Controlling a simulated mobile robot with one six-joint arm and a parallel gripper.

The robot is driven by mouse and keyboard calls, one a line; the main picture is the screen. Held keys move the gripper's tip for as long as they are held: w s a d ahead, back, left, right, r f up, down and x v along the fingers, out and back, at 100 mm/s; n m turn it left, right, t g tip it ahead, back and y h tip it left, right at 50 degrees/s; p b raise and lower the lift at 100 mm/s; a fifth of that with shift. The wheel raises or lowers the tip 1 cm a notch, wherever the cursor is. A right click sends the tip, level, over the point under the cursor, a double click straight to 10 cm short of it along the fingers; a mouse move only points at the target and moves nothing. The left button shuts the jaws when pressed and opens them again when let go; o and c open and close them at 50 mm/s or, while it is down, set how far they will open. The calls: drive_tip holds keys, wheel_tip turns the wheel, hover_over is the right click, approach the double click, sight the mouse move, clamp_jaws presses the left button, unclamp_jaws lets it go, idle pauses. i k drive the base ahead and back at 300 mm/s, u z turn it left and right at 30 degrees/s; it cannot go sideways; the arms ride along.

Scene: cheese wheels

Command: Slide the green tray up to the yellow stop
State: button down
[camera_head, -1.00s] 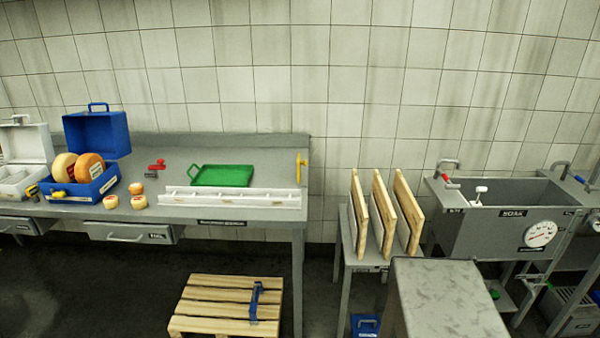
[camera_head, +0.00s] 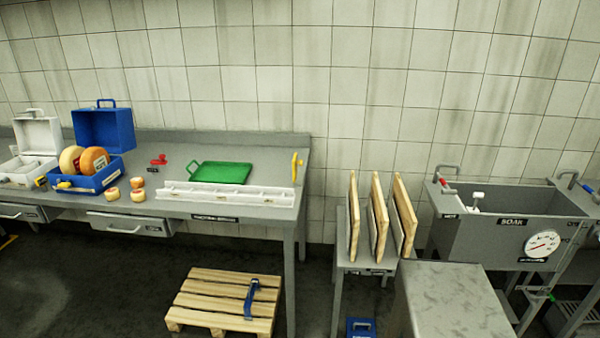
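The green tray (camera_head: 221,173) lies flat on the grey table (camera_head: 262,208), behind a white slotted rack (camera_head: 226,193). A handle shows at its left end. The yellow stop (camera_head: 295,166) stands upright near the table's right edge. A gap of bare table lies between the tray's right end and the stop. My gripper is not in view.
A red object (camera_head: 159,160) lies left of the tray. Small cheeses (camera_head: 137,189) and a blue box (camera_head: 88,180) holding cheese wheels stand further left. Upright wooden boards (camera_head: 378,215) and a sink (camera_head: 515,215) are at right. A pallet (camera_head: 223,302) is on the floor.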

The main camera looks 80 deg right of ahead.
sight(224, 172)
drive_tip(key=k, duration=1.8)
drive_tip(key=u, duration=1.2)
drive_tip(key=k, duration=0.15)
drive_tip(key=z, duration=3.05)
drive_tip(key=i, duration=0.9)
drive_tip(key=z, duration=0.05)
